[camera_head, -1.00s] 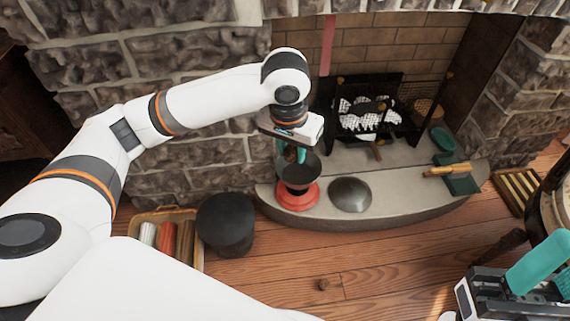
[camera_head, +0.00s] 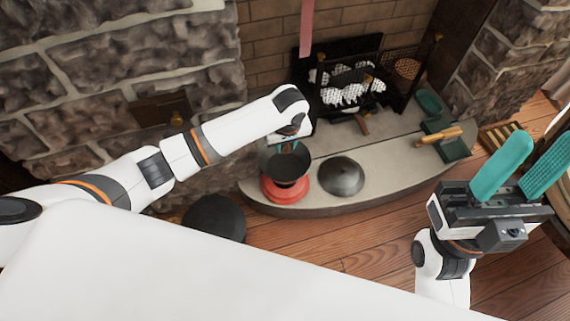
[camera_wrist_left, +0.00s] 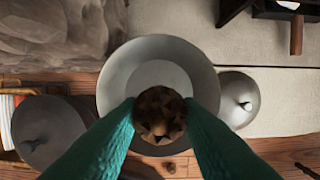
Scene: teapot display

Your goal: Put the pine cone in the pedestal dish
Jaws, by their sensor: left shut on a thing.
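The brown pine cone (camera_wrist_left: 160,115) is held between the teal fingers of my left gripper (camera_wrist_left: 161,108) in the left wrist view. Beneath it in that view is the wide grey bowl of the pedestal dish (camera_wrist_left: 118,73). In the head view the dish is a dark bowl (camera_head: 287,170) on a red base (camera_head: 285,191), on the stone hearth. My left gripper (camera_head: 289,147) is above its bowl, partly hidden by my wrist. The cone's height over the bowl is hard to tell. My right gripper (camera_head: 540,152) is open and empty at the right.
A dark dome-shaped lid (camera_head: 341,176) lies on the hearth (camera_head: 400,165) right of the dish. A fire grate (camera_head: 345,88) stands behind. A green dustpan (camera_head: 447,145) and a brush lie at the right. A dark round container (camera_head: 214,217) stands on the floor at the left.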

